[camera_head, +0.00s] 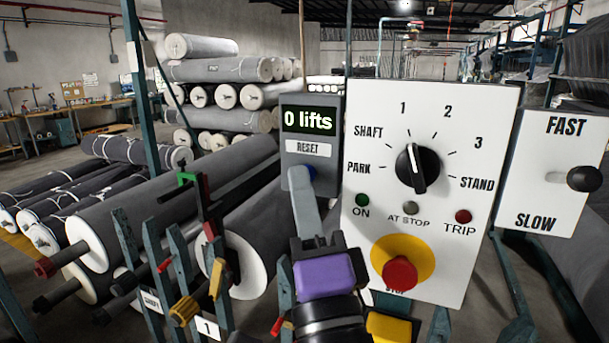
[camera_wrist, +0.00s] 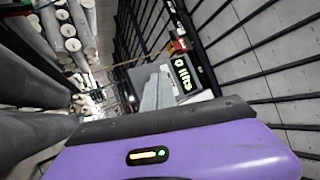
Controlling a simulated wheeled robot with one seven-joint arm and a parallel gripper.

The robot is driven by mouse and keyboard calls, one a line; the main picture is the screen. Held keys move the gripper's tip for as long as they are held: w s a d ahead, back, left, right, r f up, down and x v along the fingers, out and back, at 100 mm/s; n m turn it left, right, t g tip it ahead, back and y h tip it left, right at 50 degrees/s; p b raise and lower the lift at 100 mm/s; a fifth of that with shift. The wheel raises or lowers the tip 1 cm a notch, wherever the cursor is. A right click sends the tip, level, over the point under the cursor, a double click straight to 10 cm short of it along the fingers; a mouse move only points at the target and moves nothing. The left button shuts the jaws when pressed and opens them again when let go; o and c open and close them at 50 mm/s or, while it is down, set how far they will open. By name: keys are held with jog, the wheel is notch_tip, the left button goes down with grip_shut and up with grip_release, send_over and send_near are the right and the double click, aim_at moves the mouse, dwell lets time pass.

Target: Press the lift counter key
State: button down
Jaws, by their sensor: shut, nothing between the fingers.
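The lift counter (camera_head: 310,150) is a grey box with a green display reading "0 lifts" and a RESET label below it. A blue key (camera_head: 312,171) shows partly below the label, mostly hidden behind my fingertips. My gripper (camera_head: 299,174) is shut and empty, its grey fingers pointing up at the counter's lower part. I cannot tell whether the fingertips touch the key.
Right of the counter stands a white panel (camera_head: 380,110) with a black rotary knob (camera_head: 417,168), lamps and a red stop button (camera_head: 400,273). A FAST/SLOW lever box (camera_head: 555,180) is farther right. Grey rolls (camera_head: 170,215) and upright brackets crowd the left.

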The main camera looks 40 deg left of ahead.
jog(key=shift+s, duration=0.1)
dwell(0.4)
jog(key=shift+s+d+p, duration=0.25)
jog(key=shift+s+p, duration=0.35)
jog(key=shift+s, duration=0.15)
jog(key=shift+s+d+p, duration=0.2)
jog(key=shift+s+p, duration=0.2)
jog(key=shift+s, duration=0.4)
jog(key=shift+s+d+p, duration=0.15)
jog(key=shift+s+p, duration=0.2)
jog(key=shift+s, duration=0.5)
jog(key=shift+s+d+p, duration=0.2)
jog(key=shift+s+p, duration=0.2)
jog(key=shift+s, duration=0.4)
